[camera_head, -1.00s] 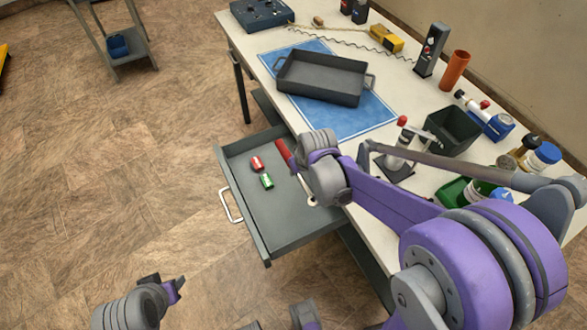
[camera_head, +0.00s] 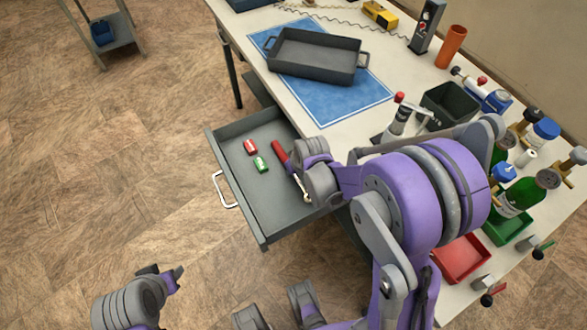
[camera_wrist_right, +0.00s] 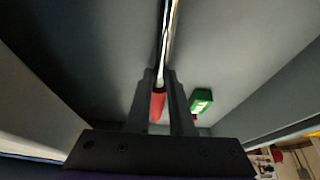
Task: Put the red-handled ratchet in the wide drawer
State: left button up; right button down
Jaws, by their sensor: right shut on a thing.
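The wide drawer (camera_head: 228,190) stands pulled out from the workbench, grey, with a light handle on its front. The red-handled ratchet (camera_head: 279,151) is within the drawer's outline. Its red grip (camera_wrist_right: 158,104) and bright metal shaft also show in the right wrist view. My right gripper (camera_head: 296,165) is shut on the ratchet near the handle, with both fingers (camera_wrist_right: 161,92) beside it between the drawer walls. I cannot tell whether the ratchet touches the drawer floor. My left gripper (camera_head: 164,270) is low at the left, over the floor and away from the drawer; its jaw state is unclear.
A grey tray (camera_head: 312,57) sits on a blue mat (camera_head: 340,103) on the bench. Bottles and bins crowd the bench's right side. The drawer's front half is clear.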

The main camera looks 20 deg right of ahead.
jog(key=shift+f, duration=0.2)
jog(key=c, duration=0.8)
grip_release()
jog(key=shift+r, duration=0.1)
jog(key=shift+r, duration=0.3)
jog(key=p+v, duration=0.2)
jog(key=v, duration=0.9)
jog(key=s+a+r, duration=0.1)
jog(key=s+r, duration=0.1)
jog(key=s, duration=0.5)
jog(key=s+a+r, duration=0.2)
jog(key=s, duration=0.6)
jog(key=shift+a+m, duration=0.3)
jog(key=shift+m, duration=0.1)
